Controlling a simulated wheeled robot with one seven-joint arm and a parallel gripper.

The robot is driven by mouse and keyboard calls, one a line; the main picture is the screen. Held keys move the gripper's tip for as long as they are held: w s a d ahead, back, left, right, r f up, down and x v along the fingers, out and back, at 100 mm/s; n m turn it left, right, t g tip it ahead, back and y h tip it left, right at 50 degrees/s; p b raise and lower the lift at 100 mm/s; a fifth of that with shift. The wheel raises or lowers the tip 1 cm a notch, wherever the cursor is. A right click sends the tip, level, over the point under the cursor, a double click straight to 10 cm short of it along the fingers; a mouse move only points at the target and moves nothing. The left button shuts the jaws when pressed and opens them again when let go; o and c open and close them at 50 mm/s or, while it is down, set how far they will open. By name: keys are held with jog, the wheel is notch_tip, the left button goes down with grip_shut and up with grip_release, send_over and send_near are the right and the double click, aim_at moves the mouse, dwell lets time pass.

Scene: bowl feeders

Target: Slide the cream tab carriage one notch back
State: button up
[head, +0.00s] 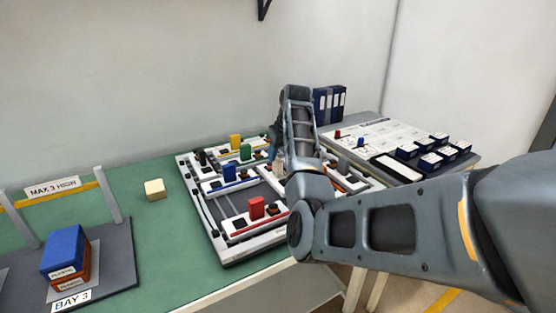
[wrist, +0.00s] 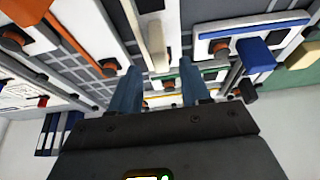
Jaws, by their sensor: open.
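The cream tab (wrist: 157,46) stands up from its white carriage (wrist: 150,6) in the wrist view, just beyond the gap between my fingertips. In the head view the cream tab (head: 278,170) is only a sliver beside my arm, which hides most of its carriage. My gripper (wrist: 160,90) is open, with one finger on each side of the gap and nothing seen held. I cannot tell whether a finger touches the tab. The carriage sits on the grey slotted board (head: 206,221), among the other carriages.
Carriages with blue (head: 229,173), red (head: 256,208), green (head: 246,152) and yellow (head: 236,142) tabs stand close by. A loose cream block (head: 154,189) lies left of the board. Bay 3 (head: 118,262) holds stacked blocks. Green table is clear between them.

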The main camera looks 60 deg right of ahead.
jog(key=v, duration=0.3)
jog(key=shift+s+r, duration=0.1)
jog(key=shift+r, duration=0.15)
dwell(0.4)
